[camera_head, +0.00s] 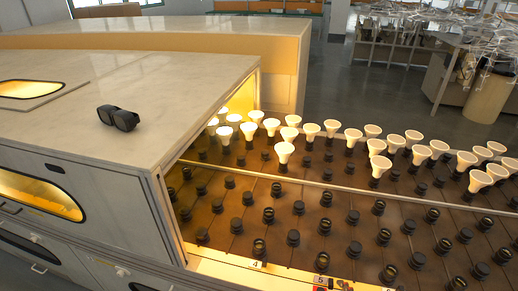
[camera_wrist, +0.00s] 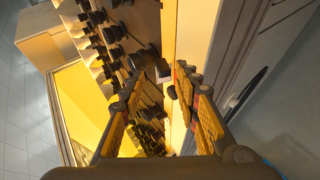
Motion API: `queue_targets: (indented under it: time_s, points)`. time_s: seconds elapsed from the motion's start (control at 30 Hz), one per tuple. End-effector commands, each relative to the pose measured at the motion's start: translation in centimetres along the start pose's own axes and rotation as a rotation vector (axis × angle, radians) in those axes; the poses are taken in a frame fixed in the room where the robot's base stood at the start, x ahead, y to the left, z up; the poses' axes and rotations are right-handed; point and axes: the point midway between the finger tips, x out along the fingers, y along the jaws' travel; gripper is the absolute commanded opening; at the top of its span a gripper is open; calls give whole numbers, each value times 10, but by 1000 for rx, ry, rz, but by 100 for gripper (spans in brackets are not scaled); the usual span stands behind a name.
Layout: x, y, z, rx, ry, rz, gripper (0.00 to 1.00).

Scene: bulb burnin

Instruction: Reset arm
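My gripper (camera_wrist: 158,95) shows in the wrist view with its two yellow-padded fingers apart and nothing between them. The head view does not show it. In the wrist view, black sockets (camera_wrist: 112,33) on the brown board lie beyond the fingers, and a lit yellow opening (camera_wrist: 80,100) is at the left. In the head view, several white bulbs (camera_head: 284,151) stand in the back rows of sockets. The front rows of black sockets (camera_head: 293,237) are without bulbs.
A large pale cabinet (camera_head: 130,60) with a glowing opening stands at the left. Dark goggles (camera_head: 117,117) lie on its top. Number labels (camera_head: 256,264) line the board's front edge. Benches with clear glassware (camera_head: 430,30) stand at the back right, across open floor (camera_head: 350,90).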

Motion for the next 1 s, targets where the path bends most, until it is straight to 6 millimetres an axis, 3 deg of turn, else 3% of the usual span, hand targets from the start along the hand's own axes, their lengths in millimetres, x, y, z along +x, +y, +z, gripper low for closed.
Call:
queue_targets:
  time_s: [0.3, 0.53, 0.73, 1.0]
  points:
    - [32, 0, -2, -3, 4, -2, 32]
    - [47, 0, -1, -2, 3, -1, 32]
    - [46, 5, -2, -1, 2, -1, 32]
    - [32, 28, -8, -1, 2, -1, 32]
